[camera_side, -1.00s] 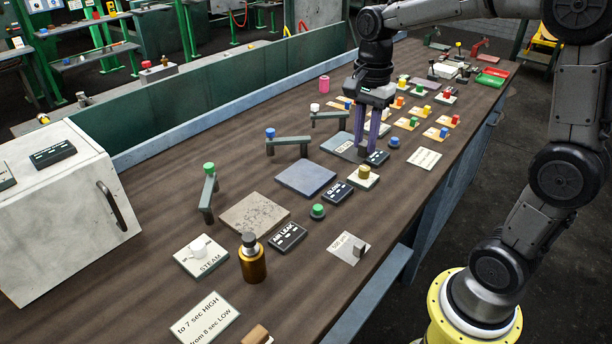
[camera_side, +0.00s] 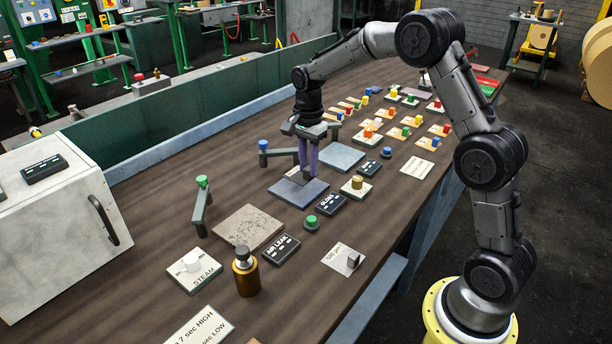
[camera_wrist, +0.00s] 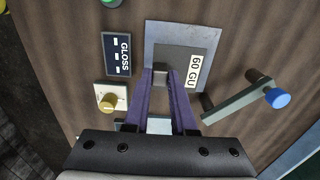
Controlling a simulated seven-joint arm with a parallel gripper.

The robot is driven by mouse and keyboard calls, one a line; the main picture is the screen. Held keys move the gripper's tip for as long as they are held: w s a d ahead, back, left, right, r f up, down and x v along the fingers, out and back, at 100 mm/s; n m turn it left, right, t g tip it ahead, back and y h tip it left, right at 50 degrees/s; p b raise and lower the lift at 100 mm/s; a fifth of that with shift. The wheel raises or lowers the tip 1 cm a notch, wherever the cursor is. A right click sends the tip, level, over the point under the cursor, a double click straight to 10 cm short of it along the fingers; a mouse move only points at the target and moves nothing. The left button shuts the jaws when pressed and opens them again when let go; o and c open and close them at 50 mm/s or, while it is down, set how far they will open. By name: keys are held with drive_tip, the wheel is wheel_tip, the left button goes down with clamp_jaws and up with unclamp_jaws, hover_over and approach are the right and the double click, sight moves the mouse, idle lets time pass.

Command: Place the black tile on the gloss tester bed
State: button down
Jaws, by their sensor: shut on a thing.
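The gloss tester bed is a flat grey-blue plate (camera_side: 289,193) beside a black GLOSS sign (camera_side: 330,204). In the wrist view the bed (camera_wrist: 207,38) carries a white "60 GU" label (camera_wrist: 194,72). My gripper (camera_side: 308,179), with purple fingers, points down over the bed. In the wrist view my gripper (camera_wrist: 161,76) is shut on the small dark tile (camera_wrist: 178,56), which lies over the middle of the bed. The tile is mostly hidden by the fingers in the side view. I cannot tell whether it touches the bed.
A blue-knobbed bar (camera_side: 277,152) stands just behind the bed. A yellow-knobbed block (camera_side: 356,187) and a green button (camera_side: 311,223) are close in front. Another flat plate (camera_side: 341,156) is to the right, and a speckled plate (camera_side: 248,228) is to the left.

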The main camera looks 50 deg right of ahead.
sight(306, 176)
drive_tip(key=shift+w+d+f, duration=0.1)
drive_tip(key=shift+w+f, duration=0.2)
drive_tip(key=shift+f, duration=0.1)
drive_tip(key=shift+w+f, duration=0.1)
drive_tip(key=shift+f, duration=1.55)
drive_tip(key=shift+f, duration=0.2)
drive_tip(key=c, duration=0.7)
unclamp_jaws()
drive_tip(key=shift+c, duration=0.2)
drive_tip(key=shift+r, duration=0.15)
